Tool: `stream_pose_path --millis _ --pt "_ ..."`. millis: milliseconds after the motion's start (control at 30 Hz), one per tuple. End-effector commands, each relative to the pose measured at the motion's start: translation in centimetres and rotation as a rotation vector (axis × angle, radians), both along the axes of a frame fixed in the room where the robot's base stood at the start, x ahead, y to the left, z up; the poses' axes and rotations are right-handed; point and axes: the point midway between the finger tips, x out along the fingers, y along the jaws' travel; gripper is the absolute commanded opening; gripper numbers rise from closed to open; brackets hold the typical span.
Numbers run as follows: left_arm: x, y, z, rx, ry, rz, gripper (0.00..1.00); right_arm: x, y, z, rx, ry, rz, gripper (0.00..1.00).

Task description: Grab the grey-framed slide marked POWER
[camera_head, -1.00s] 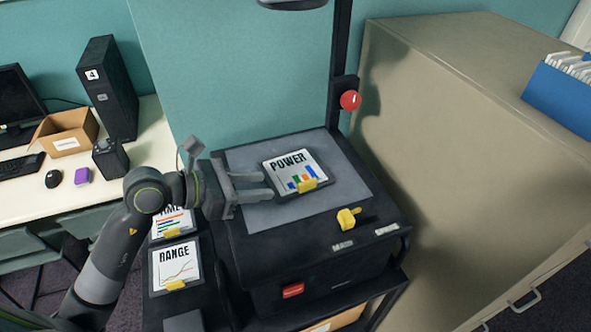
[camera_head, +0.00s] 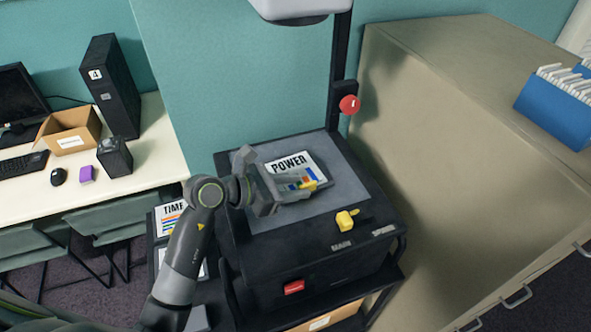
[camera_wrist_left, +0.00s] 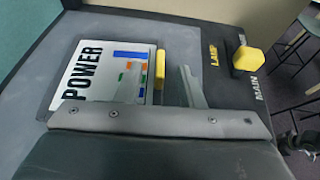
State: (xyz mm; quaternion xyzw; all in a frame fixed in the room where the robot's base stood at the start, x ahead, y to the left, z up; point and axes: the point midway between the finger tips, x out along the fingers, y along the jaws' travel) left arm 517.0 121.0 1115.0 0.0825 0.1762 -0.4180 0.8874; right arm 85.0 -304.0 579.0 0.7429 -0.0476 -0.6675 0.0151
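The POWER slide (camera_head: 292,163) has a grey frame, a white face with bars and a yellow tab (camera_head: 309,186). It lies flat on the grey top plate (camera_head: 350,185) of the black projector. My left gripper (camera_head: 316,184) reaches over its near edge, fingers apart, by the tab. The fingers cover part of the slide's lower edge. In the left wrist view the slide (camera_wrist_left: 100,72) lies to the left, and the tab (camera_wrist_left: 160,70) is just beside the fingers (camera_wrist_left: 185,85). I cannot tell whether they touch it. My right gripper is not in view.
The TIME slide (camera_head: 171,215) sits at the left, partly behind my arm. A yellow lamp switch (camera_head: 346,220) is on the projector's front. The projector's post (camera_head: 341,80) with a red knob (camera_head: 349,105) rises behind. A beige cabinet (camera_head: 460,150) stands close at the right.

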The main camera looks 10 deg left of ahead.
Motion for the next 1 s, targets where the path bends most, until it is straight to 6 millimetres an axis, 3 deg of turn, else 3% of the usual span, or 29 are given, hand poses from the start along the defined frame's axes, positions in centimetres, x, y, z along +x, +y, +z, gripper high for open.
stream_pose_path --millis 67,300,533,800,1000 --pt "0.6 -0.8 0.1 -0.004 0.004 -0.001 0.35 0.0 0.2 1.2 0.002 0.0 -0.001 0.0" --pt "1.8 -2.1 -1.0 0.0 0.0 -0.001 0.35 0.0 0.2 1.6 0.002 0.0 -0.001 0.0" --pt "1.8 -2.1 -1.1 0.001 -0.001 0.0 0.35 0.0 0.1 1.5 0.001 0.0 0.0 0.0" --pt "1.8 -2.1 -1.1 0.001 0.0 0.0 0.0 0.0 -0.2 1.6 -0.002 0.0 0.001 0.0" --pt "1.8 -2.1 -1.1 0.0 -0.002 -0.001 0.0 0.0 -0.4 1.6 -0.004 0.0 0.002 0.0"
